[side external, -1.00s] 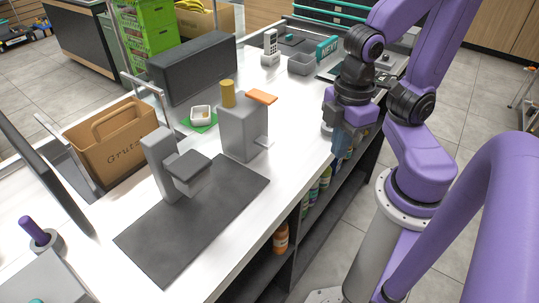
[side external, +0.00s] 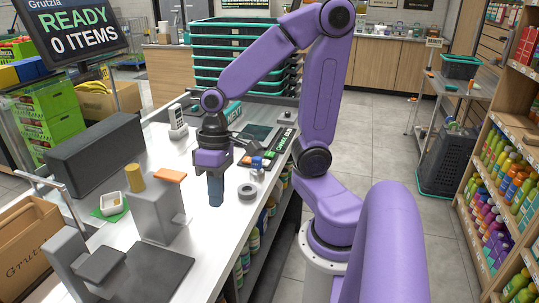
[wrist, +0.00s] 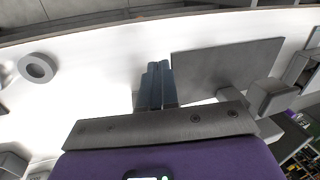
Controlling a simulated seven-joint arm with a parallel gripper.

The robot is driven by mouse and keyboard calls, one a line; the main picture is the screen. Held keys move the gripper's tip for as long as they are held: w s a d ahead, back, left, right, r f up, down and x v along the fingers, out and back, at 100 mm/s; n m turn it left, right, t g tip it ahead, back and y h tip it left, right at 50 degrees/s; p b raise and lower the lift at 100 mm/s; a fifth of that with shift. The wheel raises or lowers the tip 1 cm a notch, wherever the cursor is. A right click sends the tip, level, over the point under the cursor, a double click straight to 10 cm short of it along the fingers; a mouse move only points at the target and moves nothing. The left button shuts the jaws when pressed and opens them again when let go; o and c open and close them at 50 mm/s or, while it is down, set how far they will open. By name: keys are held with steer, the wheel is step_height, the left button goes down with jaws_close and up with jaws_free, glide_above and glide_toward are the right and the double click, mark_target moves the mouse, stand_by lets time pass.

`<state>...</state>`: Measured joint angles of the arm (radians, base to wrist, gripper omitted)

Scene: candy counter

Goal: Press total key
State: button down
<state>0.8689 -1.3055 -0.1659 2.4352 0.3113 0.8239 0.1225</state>
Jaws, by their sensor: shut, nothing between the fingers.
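My gripper (side external: 216,200) is above the white counter, pointing down with its blue fingers together and nothing between them. In the wrist view my gripper (wrist: 157,68) also shows the fingers closed side by side over bare counter and a dark mat (wrist: 226,68). A small device with blue and red parts (side external: 258,162) is on the counter to the right of my gripper, apart from it. I cannot read any key label, so I cannot tell which key is total. A screen (side external: 70,32) at upper left reads READY, 0 ITEMS.
A grey ring (side external: 247,191) lies just right of my fingers. A grey stand (side external: 158,212) with an orange slab is at left, near a dark box (side external: 95,155). A handset (side external: 177,122) stands behind. The counter's right edge is close by.

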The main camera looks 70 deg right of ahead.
steer(key=w+d+m+t, duration=0.3)
steer(key=w+d+m, duration=0.3)
steer(key=d+m, duration=0.35)
steer(key=w+d+m+t, duration=0.2)
steer(key=w+d+m, duration=0.5)
steer(key=d, duration=0.4)
steer(key=m+t+h, duration=0.2)
steer(key=m+h, duration=0.3)
steer(key=m, duration=1.1)
glide_above(271, 154)
steer(key=f, duration=0.2)
steer(key=shift+r, duration=0.2)
steer(key=shift+f, duration=4.4)
steer(key=shift+f, duration=0.15)
steer(key=shift+f, duration=0.3)
